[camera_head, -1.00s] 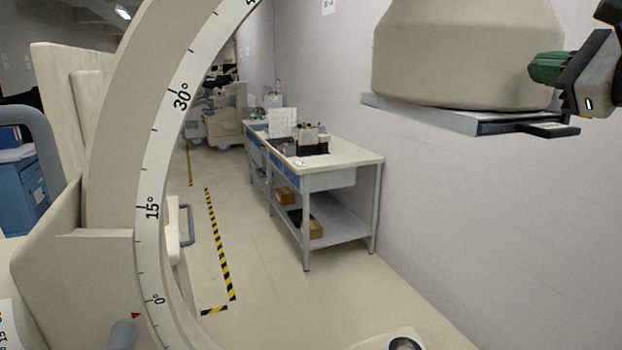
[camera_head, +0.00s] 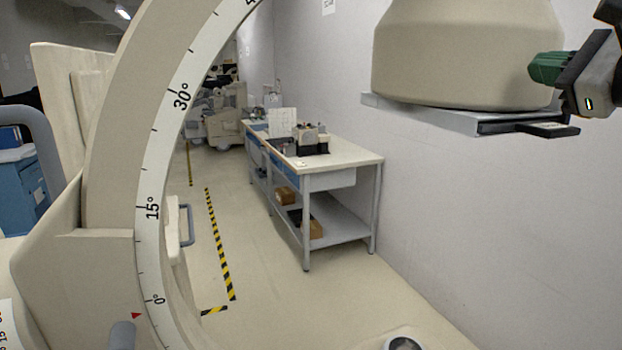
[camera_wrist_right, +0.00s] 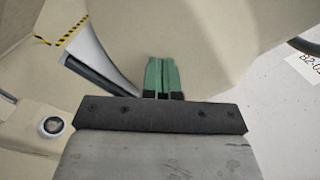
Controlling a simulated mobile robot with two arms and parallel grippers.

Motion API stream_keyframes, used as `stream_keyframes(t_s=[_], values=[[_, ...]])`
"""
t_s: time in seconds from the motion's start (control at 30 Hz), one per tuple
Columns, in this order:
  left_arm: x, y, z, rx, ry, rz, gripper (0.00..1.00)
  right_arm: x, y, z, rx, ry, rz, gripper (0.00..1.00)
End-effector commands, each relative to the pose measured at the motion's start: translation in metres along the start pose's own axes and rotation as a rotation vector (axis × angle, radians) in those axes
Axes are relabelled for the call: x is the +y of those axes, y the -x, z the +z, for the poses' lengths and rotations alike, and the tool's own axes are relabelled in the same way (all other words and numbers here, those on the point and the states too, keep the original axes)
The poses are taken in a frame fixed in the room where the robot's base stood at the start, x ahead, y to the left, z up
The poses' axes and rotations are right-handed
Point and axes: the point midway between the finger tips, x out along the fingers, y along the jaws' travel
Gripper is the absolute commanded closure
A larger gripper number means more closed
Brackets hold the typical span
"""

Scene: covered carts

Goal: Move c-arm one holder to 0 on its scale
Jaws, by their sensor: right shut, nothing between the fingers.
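The c-arm's curved white scale (camera_head: 150,208) runs up the left of the head view, with marks at 0°, 15° and 30°. A small red pointer (camera_head: 136,316) on the c-arm holder (camera_head: 75,270) sits just below the 0° mark. A grey knob (camera_head: 122,336) is beside it. The beige c-arm head (camera_head: 465,50) is at upper right, with a grey plate (camera_head: 420,112) under it. My right gripper (camera_head: 535,68) is at the c-arm head's right side, its green fingers shut and empty; they also show in the right wrist view (camera_wrist_right: 161,78). My left gripper is not in view.
A work table (camera_head: 345,160) with boxes and tools stands by the right wall. Black-yellow tape (camera_head: 218,245) marks the floor. A blue cabinet (camera_head: 22,185) is at far left. Open floor lies between the c-arm and the table.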

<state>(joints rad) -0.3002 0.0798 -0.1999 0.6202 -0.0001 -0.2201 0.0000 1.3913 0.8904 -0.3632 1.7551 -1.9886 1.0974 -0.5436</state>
Motion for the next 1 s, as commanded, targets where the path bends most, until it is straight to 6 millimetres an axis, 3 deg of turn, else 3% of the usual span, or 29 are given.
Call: stream_keyframes(t_s=[1.0], values=[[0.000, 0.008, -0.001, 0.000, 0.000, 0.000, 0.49, 0.000, -0.017, 0.000, -0.001, -0.001, 0.000, 1.00]])
